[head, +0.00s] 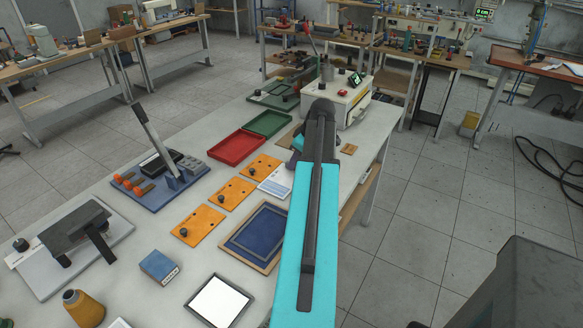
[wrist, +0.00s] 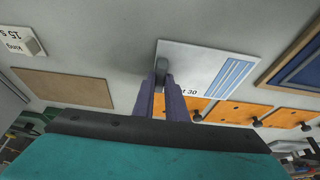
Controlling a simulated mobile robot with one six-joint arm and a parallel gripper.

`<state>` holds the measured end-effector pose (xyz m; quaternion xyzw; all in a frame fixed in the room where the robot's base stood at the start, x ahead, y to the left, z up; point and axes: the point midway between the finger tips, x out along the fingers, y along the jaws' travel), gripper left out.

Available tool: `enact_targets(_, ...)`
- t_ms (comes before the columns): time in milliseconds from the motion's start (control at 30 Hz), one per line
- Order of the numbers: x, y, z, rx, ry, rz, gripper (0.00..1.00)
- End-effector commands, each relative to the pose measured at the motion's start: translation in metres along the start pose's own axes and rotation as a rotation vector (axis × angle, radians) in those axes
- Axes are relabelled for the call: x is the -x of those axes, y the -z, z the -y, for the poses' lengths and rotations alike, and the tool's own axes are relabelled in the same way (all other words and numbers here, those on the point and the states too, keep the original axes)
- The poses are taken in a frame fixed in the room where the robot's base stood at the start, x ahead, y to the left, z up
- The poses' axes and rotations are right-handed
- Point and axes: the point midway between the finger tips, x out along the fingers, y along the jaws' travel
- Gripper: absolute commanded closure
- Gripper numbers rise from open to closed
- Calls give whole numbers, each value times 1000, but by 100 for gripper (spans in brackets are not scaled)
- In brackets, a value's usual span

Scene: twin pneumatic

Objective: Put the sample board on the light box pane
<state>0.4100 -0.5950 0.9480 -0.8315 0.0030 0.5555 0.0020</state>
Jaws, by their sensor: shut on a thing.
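The sample board, a white plate with blue stripes (head: 276,181), shows just left of my arm in the head view. In the wrist view the board (wrist: 205,66) extends right from my fingers, with part of a printed label visible. My gripper (wrist: 164,82) is shut at the board's near left edge, with a small grey piece at the fingertips. In the head view my arm hides the fingers. I cannot tell whether the board is clear of the table. The light box pane (head: 218,302), bright white in a dark frame, lies at the front of the table and is bare.
Orange plates with black knobs (head: 198,226) and a blue framed panel (head: 256,236) lie between board and pane. A blue box (head: 159,266) stands left of the pane. Red (head: 237,149) and green (head: 268,123) trays and a lever press (head: 160,170) stand farther back.

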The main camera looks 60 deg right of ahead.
Motion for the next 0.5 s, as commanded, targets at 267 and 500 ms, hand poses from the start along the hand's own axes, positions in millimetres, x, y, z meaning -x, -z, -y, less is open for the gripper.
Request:
enact_targets(267, 10, 4, -1, 0, -2, -1, 100)
enact_targets(500, 26, 11, -1, 0, -2, -1, 100)
